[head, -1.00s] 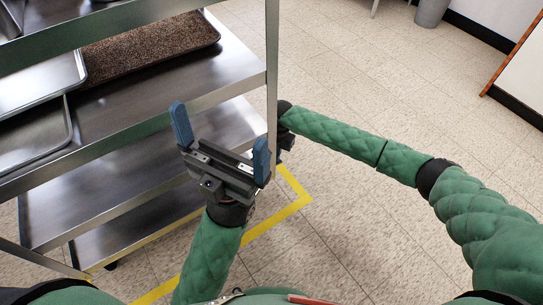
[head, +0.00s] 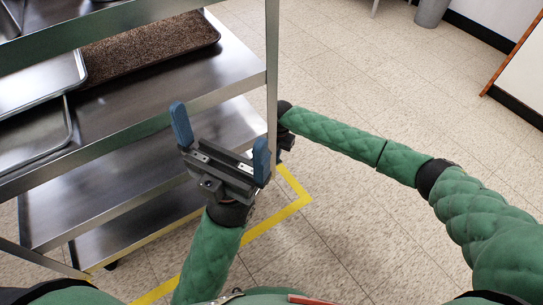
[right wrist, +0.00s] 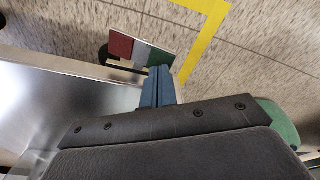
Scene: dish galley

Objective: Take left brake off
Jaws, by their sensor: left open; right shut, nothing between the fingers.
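The steel shelf cart (head: 150,125) stands at the left in the head view. In the right wrist view, a small brake plate (right wrist: 141,51) with a red, a pale and a green part sticks out beyond the cart's edge (right wrist: 70,66). My right gripper (right wrist: 158,72) is shut and empty, its blue fingertips at the green end of the plate; I cannot tell whether they touch. In the head view its fingers are hidden near the cart's corner post (head: 272,80). My left gripper (head: 221,128) is open and empty, in front of the cart's shelves.
Yellow tape (head: 292,208) marks the tiled floor around the cart. Metal trays (head: 40,85) and a brown-filled tray (head: 150,45) lie on the upper shelf. A grey bin (head: 432,12) stands far back. The floor to the right is clear.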

